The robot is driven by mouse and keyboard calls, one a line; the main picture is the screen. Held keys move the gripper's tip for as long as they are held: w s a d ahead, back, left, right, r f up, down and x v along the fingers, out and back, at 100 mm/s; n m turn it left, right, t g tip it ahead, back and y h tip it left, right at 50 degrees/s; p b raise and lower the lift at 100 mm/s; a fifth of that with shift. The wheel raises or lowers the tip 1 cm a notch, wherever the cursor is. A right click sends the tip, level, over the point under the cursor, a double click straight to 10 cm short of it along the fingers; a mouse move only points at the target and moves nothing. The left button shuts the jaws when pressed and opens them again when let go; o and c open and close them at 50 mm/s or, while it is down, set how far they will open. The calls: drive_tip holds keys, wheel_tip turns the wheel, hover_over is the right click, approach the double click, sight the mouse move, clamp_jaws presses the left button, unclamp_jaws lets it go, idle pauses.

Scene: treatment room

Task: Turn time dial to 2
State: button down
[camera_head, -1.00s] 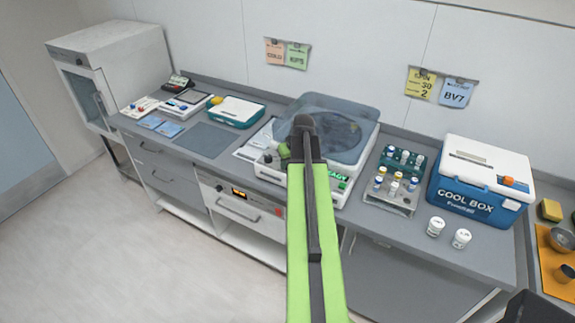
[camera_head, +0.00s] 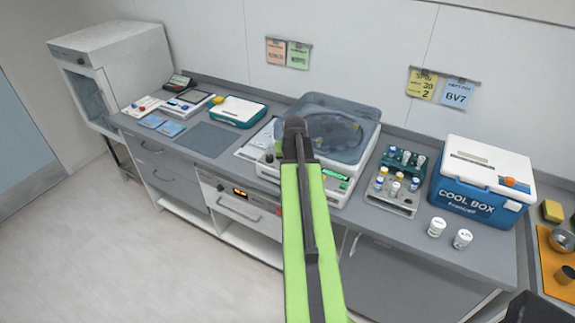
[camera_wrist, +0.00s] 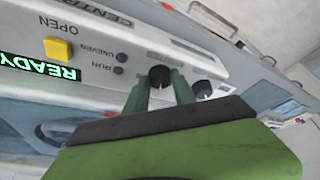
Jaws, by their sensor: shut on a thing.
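The centrifuge (camera_head: 338,188) stands on the counter, its grey see-through lid (camera_head: 350,130) down. In the wrist view its front panel appears upside down, with a yellow OPEN button (camera_wrist: 57,48) and a lit READY display (camera_wrist: 40,68). My gripper (camera_wrist: 160,82) has its two green fingers shut on a black dial (camera_wrist: 160,75). A second black dial (camera_wrist: 202,88) is just right of the fingers in the wrist view, and shows left of my arm in the head view (camera_head: 269,158). Dial labels and the held dial's setting are not readable. My arm hides the fingertips in the head view.
A vial rack (camera_head: 390,200) and the blue cool box (camera_head: 468,205) stand right of the centrifuge, with two white jars (camera_head: 437,227) in front. A grey mat (camera_head: 205,139) and a teal-white case (camera_head: 238,111) lie to the left. Notes hang on the wall.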

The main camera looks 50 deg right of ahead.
drive_tip(key=c, duration=1.1)
unclamp_jaws()
drive_tip(key=shift+d, duration=0.25)
drive_tip(key=shift+o, duration=0.2)
drive_tip(key=shift+a, duration=0.1)
drive_tip(key=p+v, duration=1.6)
drive_tip(key=v, duration=0.1)
drive_tip(key=shift+s, duration=0.2)
drive_tip(key=shift+r, duration=0.1)
